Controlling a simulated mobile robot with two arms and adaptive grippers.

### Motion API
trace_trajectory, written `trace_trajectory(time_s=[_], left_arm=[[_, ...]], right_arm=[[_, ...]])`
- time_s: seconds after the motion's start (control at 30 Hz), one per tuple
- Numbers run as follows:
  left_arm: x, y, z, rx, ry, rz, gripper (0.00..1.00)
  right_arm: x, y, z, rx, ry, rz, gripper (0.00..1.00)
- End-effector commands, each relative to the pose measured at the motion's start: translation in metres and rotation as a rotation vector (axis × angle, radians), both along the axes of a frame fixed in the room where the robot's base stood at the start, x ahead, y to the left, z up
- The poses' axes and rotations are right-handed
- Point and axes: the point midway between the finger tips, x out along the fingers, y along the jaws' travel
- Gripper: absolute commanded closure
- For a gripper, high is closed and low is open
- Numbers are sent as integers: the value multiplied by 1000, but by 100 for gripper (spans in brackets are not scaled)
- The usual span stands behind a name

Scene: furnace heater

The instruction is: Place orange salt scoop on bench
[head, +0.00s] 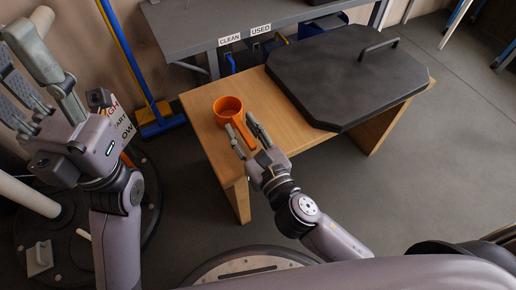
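The orange salt scoop (228,106) is at the near left end of the wooden bench (194,107). Its round cup opens upward and its handle points down and right in the picture. My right gripper (242,126) is at the handle, with one finger on each side of it. The fingers look apart, with the handle between them; contact is hard to tell. The scoop appears to rest on the bench top. My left gripper (23,68) is raised at the far left, open and empty, away from the bench.
A dark slab with a handle (345,75) covers the bench's right part. Behind stands a grey table (200,27) with CLEAN and USED labels. Open floor (345,190) lies to the right.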

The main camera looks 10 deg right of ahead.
Motion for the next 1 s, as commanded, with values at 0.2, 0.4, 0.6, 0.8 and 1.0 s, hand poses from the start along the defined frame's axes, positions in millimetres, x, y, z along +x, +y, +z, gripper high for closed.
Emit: trace_trajectory(time_s=[0.2,0.4,0.6,0.8,1.0], left_arm=[[2,0,-4,-2,25,0,60],[3,0,-8,0,31,0,60],[3,-1,-6,5,15,1,60],[2,-1,-1,7,1,2,60],[1,-1,0,7,-2,2,60]], right_arm=[[-40,-13,-1,-2,6,1,67],[-72,-23,-1,-1,4,1,67],[-92,-30,-1,1,1,0,67],[-99,-32,1,0,0,1,67],[-99,-32,1,0,-1,1,67]])
